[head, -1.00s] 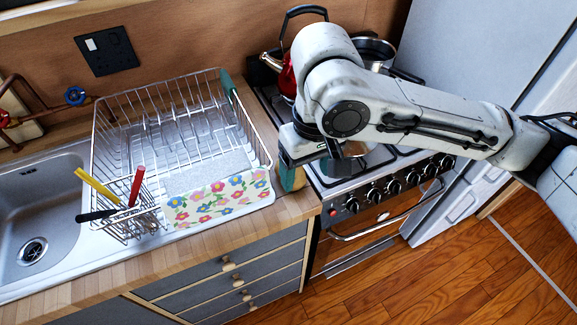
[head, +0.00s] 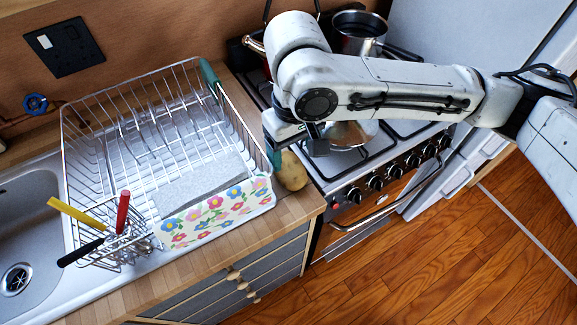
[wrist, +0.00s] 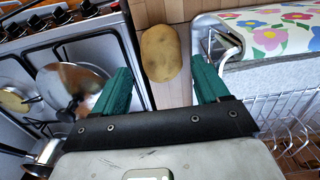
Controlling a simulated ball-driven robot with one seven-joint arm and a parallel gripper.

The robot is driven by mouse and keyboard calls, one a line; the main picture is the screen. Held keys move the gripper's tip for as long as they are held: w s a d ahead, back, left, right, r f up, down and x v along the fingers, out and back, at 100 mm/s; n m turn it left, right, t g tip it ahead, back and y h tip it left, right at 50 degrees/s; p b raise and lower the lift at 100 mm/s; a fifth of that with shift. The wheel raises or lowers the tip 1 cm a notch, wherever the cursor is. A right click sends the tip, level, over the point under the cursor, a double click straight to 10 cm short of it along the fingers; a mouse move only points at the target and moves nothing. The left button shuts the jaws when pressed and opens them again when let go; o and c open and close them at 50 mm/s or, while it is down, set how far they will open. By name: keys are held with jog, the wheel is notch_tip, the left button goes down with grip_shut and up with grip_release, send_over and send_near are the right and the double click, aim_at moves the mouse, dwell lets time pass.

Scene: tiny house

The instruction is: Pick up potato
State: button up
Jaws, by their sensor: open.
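The potato (head: 292,172) is brown and oval. It lies on the narrow strip of wooden counter between the dish rack and the stove. In the wrist view the potato (wrist: 161,53) sits just beyond the gap between my two green fingers, nothing touching it. My gripper (wrist: 162,85) is open and empty. In the head view my gripper (head: 284,158) hangs over the counter strip, close to the potato and partly hidden by my arm.
The wire dish rack (head: 80,150) with a flowered cloth (head: 215,214) stands close on the left. The stove (head: 340,181) with a kettle and a pot (head: 360,35) is on the right. A cutlery basket (head: 120,245) and a sink (head: 35,215) are further left.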

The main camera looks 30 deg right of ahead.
aim_at(293, 169)
jog(key=shift+f, duration=3.8)
jog(key=c, duration=0.8)
jog(key=shift+r, duration=0.2)
